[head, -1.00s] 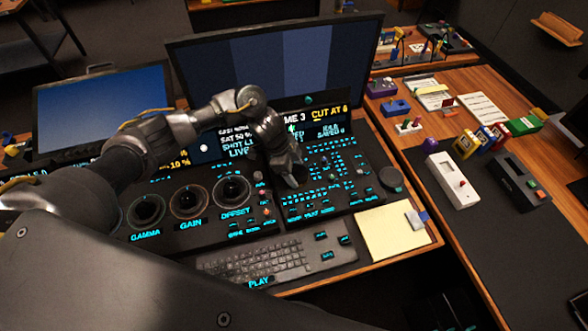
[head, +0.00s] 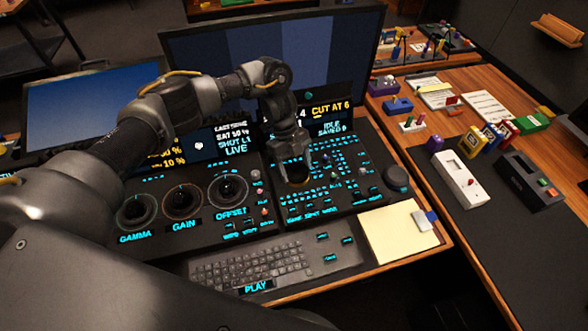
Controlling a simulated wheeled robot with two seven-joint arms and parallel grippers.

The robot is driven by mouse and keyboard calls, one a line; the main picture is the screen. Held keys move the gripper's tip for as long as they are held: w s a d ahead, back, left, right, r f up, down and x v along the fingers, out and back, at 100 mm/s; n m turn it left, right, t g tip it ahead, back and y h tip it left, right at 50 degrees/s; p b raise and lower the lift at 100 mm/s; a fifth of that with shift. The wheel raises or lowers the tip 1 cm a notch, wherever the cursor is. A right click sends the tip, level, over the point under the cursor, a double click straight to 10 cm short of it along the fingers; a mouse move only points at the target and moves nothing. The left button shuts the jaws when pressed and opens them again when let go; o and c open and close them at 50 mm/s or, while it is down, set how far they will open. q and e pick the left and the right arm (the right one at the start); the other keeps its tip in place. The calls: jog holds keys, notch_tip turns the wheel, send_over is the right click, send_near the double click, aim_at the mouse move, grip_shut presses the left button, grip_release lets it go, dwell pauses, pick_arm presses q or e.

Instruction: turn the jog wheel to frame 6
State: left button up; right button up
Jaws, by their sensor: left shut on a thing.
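My left gripper (head: 297,172) points down onto the panel (head: 270,210), right of the OFFSET ring. It is shut on the jog wheel (head: 299,181), a small dark round control that the fingers mostly hide. The display strip (head: 330,113) behind it shows a 4, its label hidden by my arm, and "CUT AT 6" in yellow. My right gripper is not in view.
Three trackball rings, GAMMA (head: 137,210), GAIN (head: 182,201) and OFFSET (head: 228,191), lie to the left. A dark round knob (head: 397,178) stands to the right. A keyboard (head: 250,265) and a yellow notepad (head: 395,232) lie in front. Monitors stand behind.

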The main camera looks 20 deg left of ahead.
pick_arm(q)
jog(key=m, duration=0.1)
jog(key=m+b, duration=0.1)
jog(key=m+g+y+b, duration=0.1)
jog(key=shift+d+f+m, duration=0.15)
jog(key=shift+f+m, duration=0.1)
jog(key=shift+m, duration=0.15)
jog(key=m+b, duration=0.1)
jog(key=m, duration=0.1)
jog(key=m+y+b, duration=0.1)
jog(key=shift+d+m+g+y+b, duration=0.1)
jog(key=shift+m+g+y+b, duration=0.2)
jog(key=shift+m, duration=0.5)
jog(key=shift+r+m+y+b, duration=0.1)
jog(key=shift+m+y+b, duration=0.2)
jog(key=shift+m+b, duration=0.15)
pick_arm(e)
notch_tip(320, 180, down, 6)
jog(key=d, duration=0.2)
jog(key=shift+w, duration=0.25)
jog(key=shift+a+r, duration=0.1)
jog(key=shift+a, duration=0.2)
pick_arm(q)
jog(key=o, duration=1)
jog(key=shift+r, duration=0.1)
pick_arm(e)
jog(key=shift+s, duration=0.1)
